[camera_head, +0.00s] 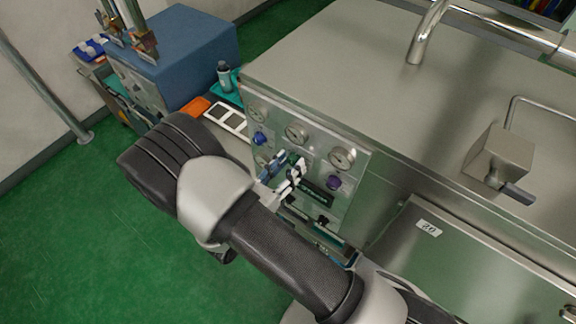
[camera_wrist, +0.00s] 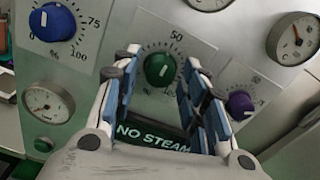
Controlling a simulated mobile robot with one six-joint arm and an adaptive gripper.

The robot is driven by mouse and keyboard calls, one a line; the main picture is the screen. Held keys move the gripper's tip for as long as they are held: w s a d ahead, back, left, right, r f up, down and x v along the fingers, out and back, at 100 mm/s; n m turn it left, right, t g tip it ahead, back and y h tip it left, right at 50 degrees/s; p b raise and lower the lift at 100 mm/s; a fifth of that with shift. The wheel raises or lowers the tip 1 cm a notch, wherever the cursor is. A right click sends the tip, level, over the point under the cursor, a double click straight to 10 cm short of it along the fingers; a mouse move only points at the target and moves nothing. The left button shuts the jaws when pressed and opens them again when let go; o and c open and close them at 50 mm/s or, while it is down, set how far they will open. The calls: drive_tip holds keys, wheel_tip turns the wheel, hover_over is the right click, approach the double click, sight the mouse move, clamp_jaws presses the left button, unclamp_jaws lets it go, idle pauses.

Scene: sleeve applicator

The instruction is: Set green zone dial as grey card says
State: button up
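The green dial (camera_wrist: 160,69) is a round knob on the steel panel, with "50" printed above it. In the head view my gripper (camera_head: 284,172) is at the panel front and largely covers the green dial. I cannot make out a grey card; a pale strip with dark squares (camera_head: 228,119) lies left of the panel, its content unreadable.
A blue dial (camera_wrist: 53,22) is at upper left and a purple dial (camera_wrist: 240,105) at right. Gauges (camera_wrist: 48,102) surround them. A "NO STEAM" sign (camera_wrist: 152,137) is below the green dial. A blue box (camera_head: 185,55) stands further left. Green floor is open at lower left.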

drive_tip(key=c, duration=0.8)
drive_tip(key=shift+m+b, duration=0.6)
drive_tip(key=shift+b, duration=0.05)
drive_tip(key=shift+f+m+b, duration=0.2)
drive_tip(key=shift+m+b, duration=0.8)
drive_tip(key=shift+b, duration=0.1)
drive_tip(key=m+b, duration=0.3)
drive_tip(key=shift+m+b, duration=0.3)
drive_tip(key=shift+b, duration=0.1)
drive_tip(key=m+b, duration=0.4)
drive_tip(key=b, duration=0.1)
drive_tip(key=shift+m, duration=0.4)
drive_tip(key=shift+r+m+b, duration=0.15)
drive_tip(key=shift+m+b, duration=0.65)
drive_tip(key=shift+b, duration=0.35)
